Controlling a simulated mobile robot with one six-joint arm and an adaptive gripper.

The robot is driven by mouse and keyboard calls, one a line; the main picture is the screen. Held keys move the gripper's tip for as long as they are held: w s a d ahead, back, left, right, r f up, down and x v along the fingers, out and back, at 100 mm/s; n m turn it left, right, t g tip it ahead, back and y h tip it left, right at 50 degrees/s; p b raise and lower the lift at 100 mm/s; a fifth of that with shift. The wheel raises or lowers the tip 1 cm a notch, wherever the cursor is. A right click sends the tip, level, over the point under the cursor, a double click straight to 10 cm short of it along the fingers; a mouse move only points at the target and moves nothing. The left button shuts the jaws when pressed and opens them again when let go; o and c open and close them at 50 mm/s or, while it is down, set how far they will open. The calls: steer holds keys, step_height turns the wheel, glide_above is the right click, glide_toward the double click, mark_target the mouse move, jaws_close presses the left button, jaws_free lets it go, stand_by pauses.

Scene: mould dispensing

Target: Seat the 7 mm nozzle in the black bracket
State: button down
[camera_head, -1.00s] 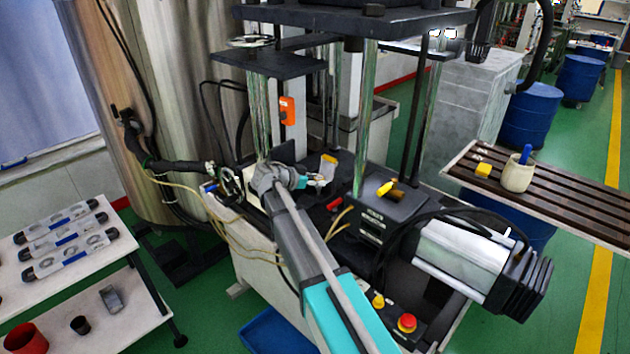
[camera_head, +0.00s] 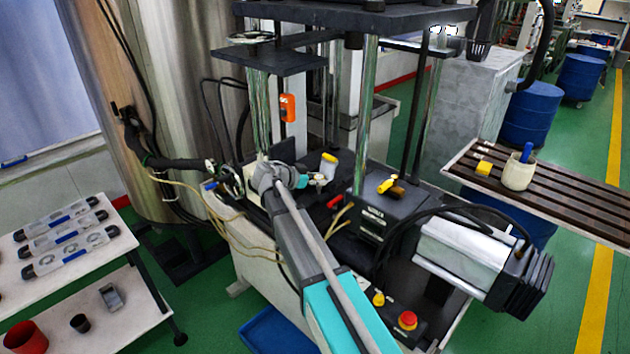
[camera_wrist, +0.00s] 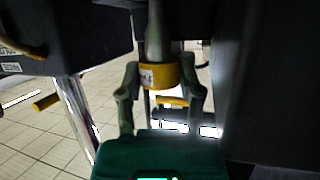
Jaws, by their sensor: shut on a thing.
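In the wrist view, the nozzle (camera_wrist: 154,76) shows as a yellow collar with a pale label and a grey body running up out of the picture. My gripper (camera_wrist: 160,85) has one finger on each side of the collar and is shut on it. In the head view, my gripper (camera_head: 318,180) is low in the press, partly hidden by my wrist. A yellow-topped pale piece (camera_head: 329,166) at its fingers looks like the nozzle. I cannot clearly tell the black bracket from the other dark parts; the nozzle's seating is hidden.
Bright press columns (camera_head: 365,115) stand close to my arm. A black box (camera_head: 388,217) with a yellow-and-brown piece (camera_head: 390,186) on top is to the right. In the wrist view a dark wall (camera_wrist: 265,90) fills the right side. Hoses hang at the left.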

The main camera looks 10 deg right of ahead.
steer(key=shift+f, duration=0.1)
steer(key=shift+c, duration=0.9)
jaws_free()
steer(key=shift+w, duration=0.1)
steer(key=shift+w+r, duration=0.2)
steer(key=shift+w, duration=0.05)
steer(key=shift+r+p, duration=0.1)
steer(key=shift+p, duration=0.2)
steer(key=shift+r+p, duration=0.35)
steer(key=shift+p, duration=0.05)
steer(key=shift+r+p, duration=0.3)
steer(key=shift+p, duration=0.05)
